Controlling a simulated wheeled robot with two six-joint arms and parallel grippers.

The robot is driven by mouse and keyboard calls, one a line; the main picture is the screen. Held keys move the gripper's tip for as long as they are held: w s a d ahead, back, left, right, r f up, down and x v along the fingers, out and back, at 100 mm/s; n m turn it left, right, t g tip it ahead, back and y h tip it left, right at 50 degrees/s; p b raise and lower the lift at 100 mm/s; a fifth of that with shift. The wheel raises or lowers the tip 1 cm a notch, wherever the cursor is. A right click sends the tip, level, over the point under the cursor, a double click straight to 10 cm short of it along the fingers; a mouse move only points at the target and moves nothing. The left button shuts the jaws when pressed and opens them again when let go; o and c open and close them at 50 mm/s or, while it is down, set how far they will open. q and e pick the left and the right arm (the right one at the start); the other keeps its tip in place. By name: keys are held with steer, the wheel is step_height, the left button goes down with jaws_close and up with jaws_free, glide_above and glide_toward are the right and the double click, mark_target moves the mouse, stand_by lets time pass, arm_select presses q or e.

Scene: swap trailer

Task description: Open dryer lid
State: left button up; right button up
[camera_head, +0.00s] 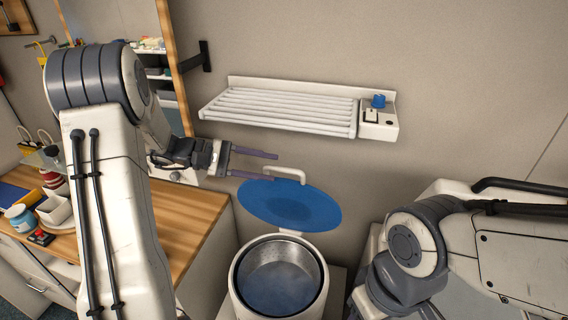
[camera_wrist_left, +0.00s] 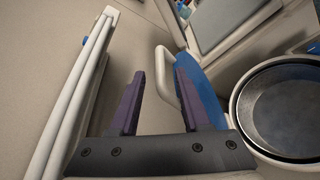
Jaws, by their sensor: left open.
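The dryer (camera_head: 241,283) is a round white body with a steel drum (camera_head: 280,278) open at the top. Its translucent blue lid (camera_head: 290,206) stands raised behind the drum, with a white loop handle (camera_head: 287,172) at its upper edge. The lid (camera_wrist_left: 206,92) and handle (camera_wrist_left: 164,72) also show in the left wrist view. My left gripper (camera_head: 275,170) is open and empty, its dark purple fingers pointing right, near the handle. In the left wrist view the handle appears just left of the right finger's tip; contact cannot be told. My right gripper is out of view.
A white slatted rack (camera_head: 282,108) with a blue knob (camera_head: 378,101) is on the wall above the lid. A wooden counter (camera_head: 190,220) with jars and boxes lies left. My right arm fills the lower right.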

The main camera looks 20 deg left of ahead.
mark_target(273, 168)
arm_select(q)
steer(key=shift+p+x, duration=0.45)
steer(key=shift+x, duration=1.5)
jaws_close()
steer(key=shift+s, duration=0.1)
